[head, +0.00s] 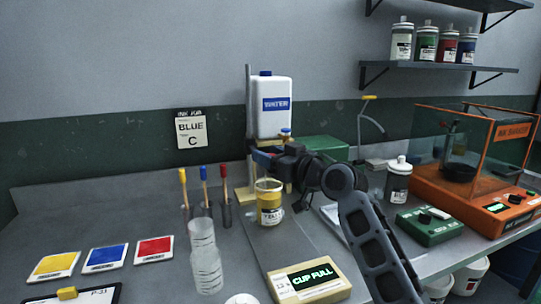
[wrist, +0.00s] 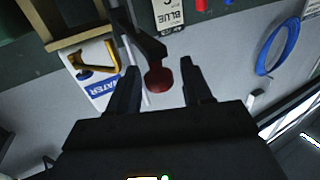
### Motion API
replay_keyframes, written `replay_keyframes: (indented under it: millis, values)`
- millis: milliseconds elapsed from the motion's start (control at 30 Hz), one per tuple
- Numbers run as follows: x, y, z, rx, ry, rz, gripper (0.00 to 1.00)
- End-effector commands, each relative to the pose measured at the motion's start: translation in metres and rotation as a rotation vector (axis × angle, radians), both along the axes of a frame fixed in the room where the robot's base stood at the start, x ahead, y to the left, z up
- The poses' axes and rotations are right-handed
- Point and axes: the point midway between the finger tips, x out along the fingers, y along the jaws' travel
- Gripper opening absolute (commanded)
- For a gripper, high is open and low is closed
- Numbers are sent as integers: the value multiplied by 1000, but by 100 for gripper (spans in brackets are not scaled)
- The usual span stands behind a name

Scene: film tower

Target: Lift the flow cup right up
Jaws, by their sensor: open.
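My gripper (head: 264,160) is open at the stand, above the yellow-labelled can (head: 269,204). In the wrist view my two fingers (wrist: 163,84) stand either side of a red knob (wrist: 159,77) on a dark bar, with gaps showing; the depth between them is unclear. The knob is not clear in the head view. No flow cup can be picked out for certain; a brass-coloured part (head: 286,138) shows just behind my gripper, and my arm hides some of the stand. The can stands upright below, by the box whose display reads CUP FULL (head: 308,279).
A white WATER bottle (head: 271,108) stands behind the stand's upright rod (head: 249,120). Three coloured-top tools (head: 205,190) stand left, and stacked clear cups (head: 206,258) in front. The orange INK SHAKER (head: 480,195) is at right.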

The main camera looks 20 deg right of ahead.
Motion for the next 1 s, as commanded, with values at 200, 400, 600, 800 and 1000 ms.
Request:
replay_keyframes:
  millis: [200, 400, 600, 800, 1000]
  values:
    - [0, 0, 0, 0, 0, 0, 40]
    - [0, 0, 0, 0, 0, 0, 21]
    - [0, 0, 0, 1, 0, 0, 2]
    - [0, 0, -1, 1, 0, 0, 0]
    - [0, 0, 0, 1, 0, 0, 0]
